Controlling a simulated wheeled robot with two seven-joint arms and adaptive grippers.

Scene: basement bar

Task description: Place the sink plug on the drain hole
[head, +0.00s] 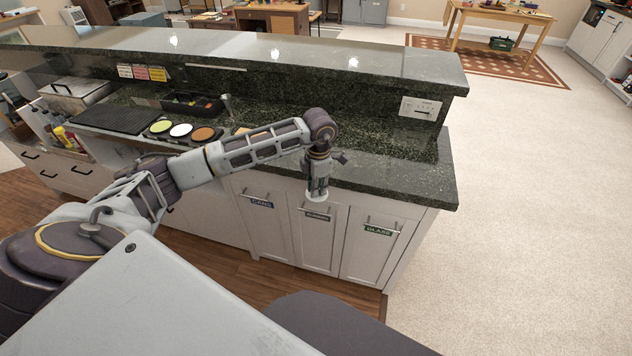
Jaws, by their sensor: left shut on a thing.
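My left arm reaches across the counter from the left. Its gripper (318,188) points down at the front edge of the green stone counter, seen against the cabinet doors. It is shut on a small pale round thing, which looks like the sink plug (317,198); only its rim shows below the fingers. No drain hole shows; my arm covers part of the counter. My right gripper is not in view.
The dark green counter (400,178) has a raised bar ledge (300,55) behind it. Round coloured dishes (181,130), a dark griddle (118,119) and a dark caddy (190,103) stand at left. The counter's right end is clear. Labelled cabinet doors (367,250) are below.

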